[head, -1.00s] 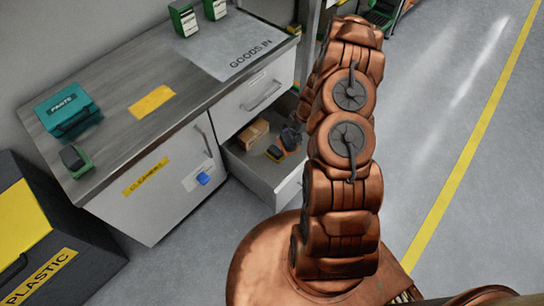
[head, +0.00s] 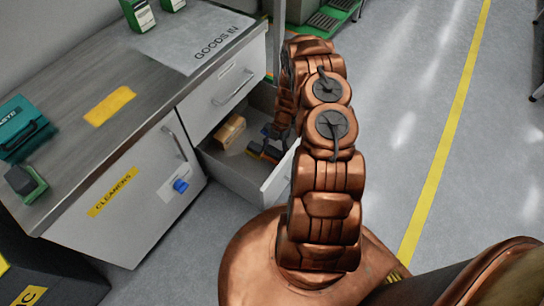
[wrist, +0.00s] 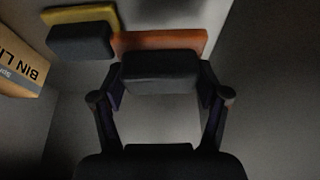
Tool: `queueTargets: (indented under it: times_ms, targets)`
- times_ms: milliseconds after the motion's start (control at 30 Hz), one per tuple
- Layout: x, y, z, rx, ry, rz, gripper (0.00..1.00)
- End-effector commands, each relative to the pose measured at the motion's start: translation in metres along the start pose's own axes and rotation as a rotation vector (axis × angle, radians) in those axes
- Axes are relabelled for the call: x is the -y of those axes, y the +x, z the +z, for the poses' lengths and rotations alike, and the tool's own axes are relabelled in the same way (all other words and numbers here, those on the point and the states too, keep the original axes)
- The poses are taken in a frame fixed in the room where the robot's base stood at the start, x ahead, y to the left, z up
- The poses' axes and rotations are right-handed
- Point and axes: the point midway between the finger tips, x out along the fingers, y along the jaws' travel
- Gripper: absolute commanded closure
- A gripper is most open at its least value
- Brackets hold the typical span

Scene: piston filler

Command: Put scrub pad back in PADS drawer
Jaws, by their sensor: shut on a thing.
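A scrub pad (wrist: 160,68) with a dark block on an orange layer is between my gripper's fingers (wrist: 160,98) in the wrist view. The fingers are shut on its dark block from both sides. A second pad (wrist: 80,38), dark with a yellow layer, lies just left of it. In the head view the open drawer (head: 232,178) under the bench holds small dark and orange pads. My arm hides most of my gripper there. Whether the held pad touches the drawer floor is unclear.
A cardboard box (wrist: 20,65) with partly visible "BIN LI" lettering lies left of the pads; it also shows in the drawer (head: 230,131). A closed drawer (head: 228,90) is above. A CLEANERS cupboard (head: 125,215) stands left. Floor to the right is clear.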

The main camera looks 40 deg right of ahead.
Motion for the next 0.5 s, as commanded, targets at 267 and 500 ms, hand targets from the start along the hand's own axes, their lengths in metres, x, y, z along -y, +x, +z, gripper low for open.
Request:
queueTargets:
  times_ms: [267, 500]
  targets:
    - [-0.001, 0.022, 0.008, 0.001, -0.002, -0.001, 0.58]
    - [-0.001, 0.044, 0.017, 0.0, -0.002, -0.002, 0.58]
